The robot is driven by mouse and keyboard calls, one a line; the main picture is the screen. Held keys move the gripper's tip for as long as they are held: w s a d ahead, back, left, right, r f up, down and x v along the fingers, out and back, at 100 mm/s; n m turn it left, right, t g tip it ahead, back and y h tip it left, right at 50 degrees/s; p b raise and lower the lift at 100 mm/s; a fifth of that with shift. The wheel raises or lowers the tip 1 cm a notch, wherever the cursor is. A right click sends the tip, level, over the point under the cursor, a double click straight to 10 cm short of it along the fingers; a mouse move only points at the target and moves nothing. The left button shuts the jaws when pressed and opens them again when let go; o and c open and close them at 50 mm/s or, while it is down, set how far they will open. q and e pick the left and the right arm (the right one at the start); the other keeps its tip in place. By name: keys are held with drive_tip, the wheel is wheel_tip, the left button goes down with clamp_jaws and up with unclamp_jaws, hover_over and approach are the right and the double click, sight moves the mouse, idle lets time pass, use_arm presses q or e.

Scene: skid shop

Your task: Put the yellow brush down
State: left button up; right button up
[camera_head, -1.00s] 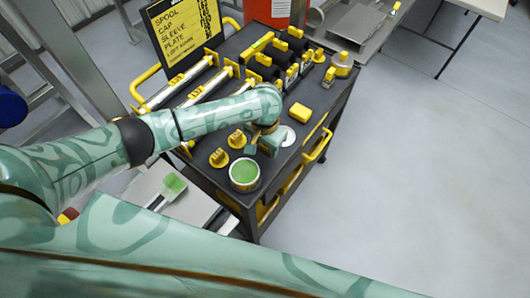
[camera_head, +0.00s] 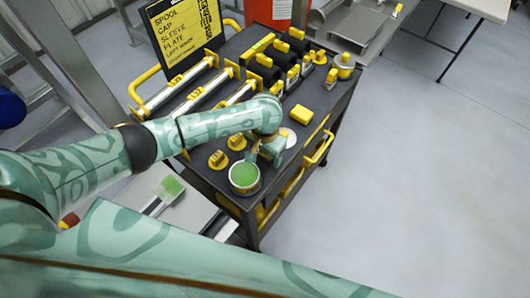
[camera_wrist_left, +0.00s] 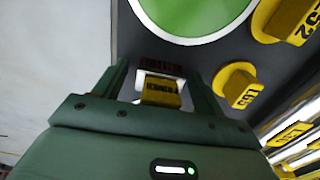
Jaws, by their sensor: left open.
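The yellow brush (camera_wrist_left: 160,94) shows in the left wrist view, with a yellow lettered handle, a pale metal band and dark reddish bristles. It is between the two fingers of my left gripper (camera_wrist_left: 160,88), its bristles toward the can. My left gripper is open, with a finger on each side of the handle. I cannot tell whether the brush rests fully on the dark cart top. In the head view my left gripper (camera_head: 258,157) is low over the cart beside the can of green paint (camera_head: 244,175), and the brush is not clearly visible there. My right gripper is not in view.
Grey floor is free to the right.

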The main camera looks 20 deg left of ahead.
use_arm(q)
wheel_tip(320, 180, up, 12)
drive_tip(key=p, duration=0.5)
drive_tip(key=shift+p, duration=0.4)
